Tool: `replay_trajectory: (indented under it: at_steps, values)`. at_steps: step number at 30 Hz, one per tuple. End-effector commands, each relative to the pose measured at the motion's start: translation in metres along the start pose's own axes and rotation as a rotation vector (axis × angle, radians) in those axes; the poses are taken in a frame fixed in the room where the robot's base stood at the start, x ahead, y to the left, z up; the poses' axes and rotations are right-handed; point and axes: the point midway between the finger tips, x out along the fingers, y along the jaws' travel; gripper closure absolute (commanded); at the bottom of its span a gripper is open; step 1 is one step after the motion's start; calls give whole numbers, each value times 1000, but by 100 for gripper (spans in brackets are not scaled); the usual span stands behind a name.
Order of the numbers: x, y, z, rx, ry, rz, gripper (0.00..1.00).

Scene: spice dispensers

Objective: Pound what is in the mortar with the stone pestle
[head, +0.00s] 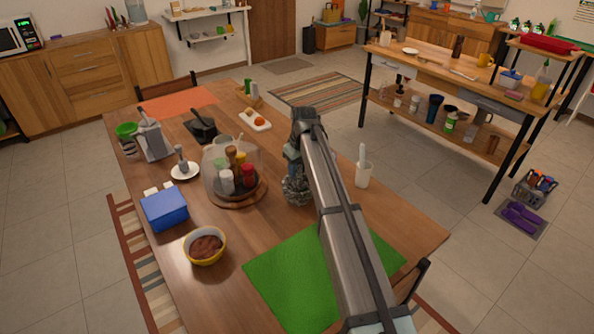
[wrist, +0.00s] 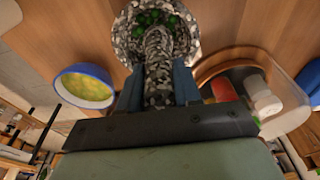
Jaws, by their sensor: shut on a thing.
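The grey speckled stone mortar (head: 296,190) stands on the wooden table, right of the glass-domed spice stand, partly hidden by my arm. In the wrist view the mortar (wrist: 122,42) shows its rim and green pieces (wrist: 155,18) inside. My gripper (wrist: 158,88) is shut on the speckled stone pestle (wrist: 158,68), with a blue finger on each side. The pestle's lower end reaches over the mortar's opening near the green pieces; I cannot tell whether it touches them. In the head view my gripper (head: 293,155) is directly above the mortar, and the pestle is hidden.
The domed spice stand (head: 236,201) is close on the mortar's left. A green mat (head: 285,285) and a bowl of brown stuff (head: 205,246) lie nearer. The wrist view also shows a blue-rimmed bowl (wrist: 86,88) beside the mortar.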

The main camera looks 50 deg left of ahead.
Motion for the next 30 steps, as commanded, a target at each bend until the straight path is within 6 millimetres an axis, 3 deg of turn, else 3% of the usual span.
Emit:
replay_trajectory:
  at_steps: [4,14,30]
  values:
    - [-11,-2,2,0,0,0,97]
    - [-13,-2,2,0,-1,0,97]
    - [11,-2,6,0,-2,-1,97]
